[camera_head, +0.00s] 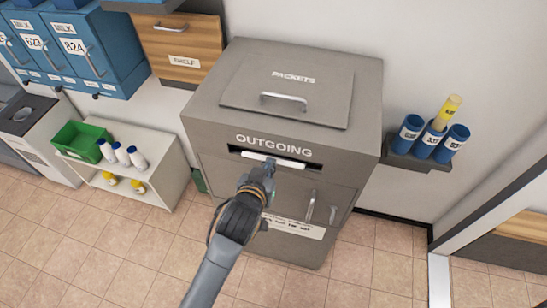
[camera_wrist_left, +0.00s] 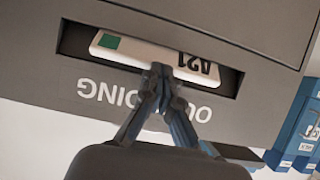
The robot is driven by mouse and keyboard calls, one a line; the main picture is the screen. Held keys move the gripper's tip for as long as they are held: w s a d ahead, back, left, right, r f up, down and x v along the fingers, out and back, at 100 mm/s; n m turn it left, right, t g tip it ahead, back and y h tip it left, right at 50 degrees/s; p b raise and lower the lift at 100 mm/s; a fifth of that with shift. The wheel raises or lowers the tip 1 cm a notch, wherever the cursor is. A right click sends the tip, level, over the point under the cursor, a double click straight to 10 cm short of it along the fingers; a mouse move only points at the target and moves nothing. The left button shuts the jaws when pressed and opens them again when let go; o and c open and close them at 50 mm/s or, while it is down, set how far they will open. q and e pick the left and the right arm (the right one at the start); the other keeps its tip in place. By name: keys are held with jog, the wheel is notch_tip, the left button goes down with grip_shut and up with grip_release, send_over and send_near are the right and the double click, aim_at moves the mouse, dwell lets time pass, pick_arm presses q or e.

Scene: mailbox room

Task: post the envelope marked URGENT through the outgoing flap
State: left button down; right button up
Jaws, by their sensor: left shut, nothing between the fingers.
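A white envelope (camera_head: 254,156) lies in the dark outgoing slot (camera_head: 314,165) of the grey box, with its near edge still showing. In the left wrist view the envelope (camera_wrist_left: 135,50) has a green square and the upside-down mark A21; no URGENT mark is visible. My left gripper (camera_head: 270,163) is shut and empty, its fingertips at the slot, against or just in front of the envelope's edge; I cannot tell if they touch. The fingers also show in the left wrist view (camera_wrist_left: 160,72), covering part of the envelope. My right gripper is not in view.
The grey box (camera_head: 207,110) has a PACKETS lid (camera_head: 250,90) on top and a handled door below. A small shelf with blue cylinders (camera_head: 410,130) is at its right. A low white shelf (camera_head: 165,178) with a green crate (camera_head: 72,140) stands left. Floor in front is clear.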

pick_arm(q)
jog(key=shift+x, duration=0.75)
jog(key=shift+f, duration=0.2)
jog(key=shift+b+x, duration=0.6)
jog(key=shift+x, duration=0.3)
jog(key=s+a+p, duration=0.3)
jog(key=s+p, duration=0.1)
jog(key=s, duration=0.7)
jog(key=shift+s+a+f, duration=0.2)
jog(key=shift+s+a, duration=0.15)
jog(key=shift+s, duration=0.05)
jog(key=shift+f, duration=0.1)
